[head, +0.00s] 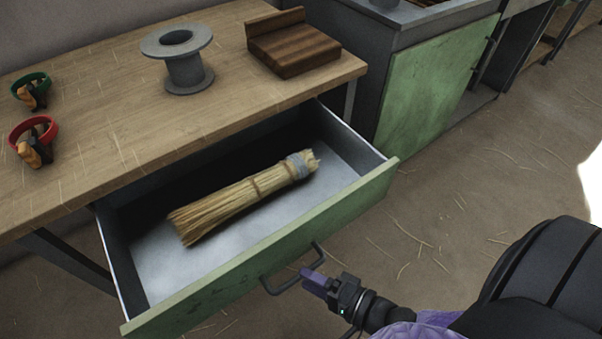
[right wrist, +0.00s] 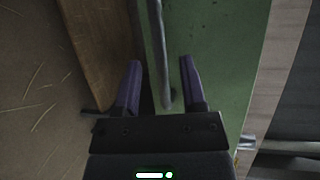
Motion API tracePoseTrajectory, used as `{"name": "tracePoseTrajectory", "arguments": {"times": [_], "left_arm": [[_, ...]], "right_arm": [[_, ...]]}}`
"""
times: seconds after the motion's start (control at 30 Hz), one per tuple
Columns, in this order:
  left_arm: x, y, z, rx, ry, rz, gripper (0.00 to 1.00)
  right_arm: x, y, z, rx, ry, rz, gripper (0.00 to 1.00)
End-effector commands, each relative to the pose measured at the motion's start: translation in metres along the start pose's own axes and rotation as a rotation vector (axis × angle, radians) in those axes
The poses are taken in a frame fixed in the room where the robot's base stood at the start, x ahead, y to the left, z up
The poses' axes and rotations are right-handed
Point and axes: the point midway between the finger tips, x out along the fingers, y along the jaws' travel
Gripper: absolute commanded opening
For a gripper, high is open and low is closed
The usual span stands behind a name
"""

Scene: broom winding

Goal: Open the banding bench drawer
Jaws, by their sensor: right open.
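The banding bench drawer (head: 225,276) stands pulled well out from under the wooden bench top, its green front facing me. A bundle of straw (head: 240,200) bound with bands lies inside it. The dark bar handle (head: 279,291) is on the drawer front. My right gripper (head: 314,281) is at the handle with its purple fingers apart. In the right wrist view, the handle bar (right wrist: 161,40) runs between the two open fingers (right wrist: 160,65), beside the green front (right wrist: 225,65). I cannot tell whether a finger touches it. My left gripper is not in view.
On the bench top (head: 110,120) are a grey spool (head: 185,75), a wooden block (head: 293,50), and red (head: 33,140) and green (head: 30,90) ring-shaped tools. A green cabinet (head: 430,85) stands to the right. The straw-strewn floor (head: 480,190) right of the drawer is open.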

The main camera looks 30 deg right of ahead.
Motion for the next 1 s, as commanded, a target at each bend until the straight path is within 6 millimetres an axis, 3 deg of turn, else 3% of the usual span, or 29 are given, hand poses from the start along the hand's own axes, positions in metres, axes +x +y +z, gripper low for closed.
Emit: {"name": "tracePoseTrajectory", "arguments": {"times": [0.1,0.3,0.8,0.87,0.93,1.0], "left_arm": [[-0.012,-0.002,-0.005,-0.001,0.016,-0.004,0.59],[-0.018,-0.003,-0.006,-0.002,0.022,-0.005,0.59],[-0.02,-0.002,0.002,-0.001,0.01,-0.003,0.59],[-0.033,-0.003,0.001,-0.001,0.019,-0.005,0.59],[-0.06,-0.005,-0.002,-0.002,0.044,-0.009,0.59],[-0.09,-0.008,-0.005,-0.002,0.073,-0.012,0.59]], "right_arm": [[-0.033,-0.003,0.0,-0.001,-0.001,0.004,0.53],[-0.067,-0.002,0.0,-0.002,0.0,0.002,0.53],[-0.072,0.001,-0.001,-0.024,0.002,0.012,0.53],[-0.073,0.009,-0.005,-0.16,0.012,0.092,0.53],[-0.084,0.035,-0.015,-0.478,0.005,0.322,0.53],[-0.117,0.075,-0.021,-0.819,-0.102,0.659,0.53]]}}
